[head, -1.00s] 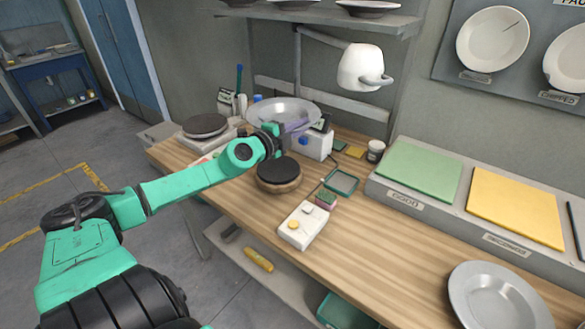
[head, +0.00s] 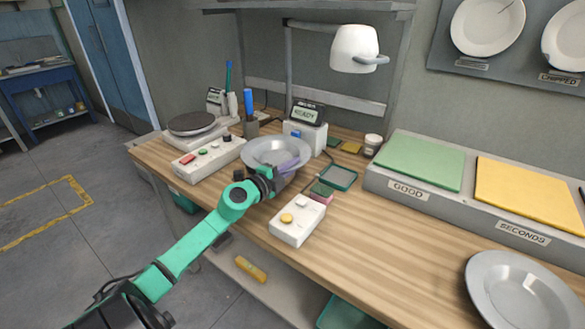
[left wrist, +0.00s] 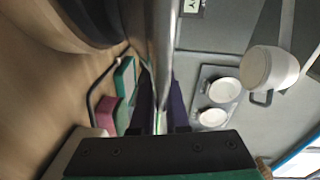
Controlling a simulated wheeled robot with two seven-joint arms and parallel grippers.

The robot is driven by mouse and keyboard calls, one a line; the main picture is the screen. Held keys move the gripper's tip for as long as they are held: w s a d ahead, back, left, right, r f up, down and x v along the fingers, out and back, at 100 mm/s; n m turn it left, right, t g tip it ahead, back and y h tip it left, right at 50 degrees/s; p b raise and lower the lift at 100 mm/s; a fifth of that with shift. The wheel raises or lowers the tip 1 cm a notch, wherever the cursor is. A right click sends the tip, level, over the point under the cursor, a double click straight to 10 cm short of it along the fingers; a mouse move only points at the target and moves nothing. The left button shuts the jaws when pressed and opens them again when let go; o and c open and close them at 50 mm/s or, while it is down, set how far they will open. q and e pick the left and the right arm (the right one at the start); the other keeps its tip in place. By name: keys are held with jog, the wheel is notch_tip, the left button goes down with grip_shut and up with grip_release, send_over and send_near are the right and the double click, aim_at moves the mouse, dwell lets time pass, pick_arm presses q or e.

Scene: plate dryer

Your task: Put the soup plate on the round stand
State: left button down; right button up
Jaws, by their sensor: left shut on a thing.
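The soup plate (head: 262,149), a grey metallic dish with a wide rim, is in my left gripper (head: 284,172). The gripper is shut on its near right rim. In the left wrist view the plate (left wrist: 160,35) shows edge-on between the fingers (left wrist: 160,105). The round stand, dark-topped with a wooden rim, is hidden under the plate in the head view. A dark round shape at the upper left of the left wrist view looks like this stand (left wrist: 75,22). I cannot tell whether plate and stand touch. My right gripper is out of view.
A white button box (head: 298,222) stands in front, with a sponge (head: 321,192) and green tray (head: 339,177) beside it. A display unit (head: 305,129) stands behind the plate. A dark disc device (head: 192,124) is at left. Another grey plate (head: 478,283) lies at lower right. A lamp (head: 355,48) hangs above.

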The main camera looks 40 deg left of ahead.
pick_arm(q)
jog(key=c, duration=1)
grip_release()
jog(key=shift+o, duration=0.4)
jog(key=shift+d, duration=0.1)
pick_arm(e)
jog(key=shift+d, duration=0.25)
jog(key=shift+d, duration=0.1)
pick_arm(q)
jog(key=s+r, duration=0.1)
jog(key=s, duration=1.1)
jog(key=shift+a, duration=0.25)
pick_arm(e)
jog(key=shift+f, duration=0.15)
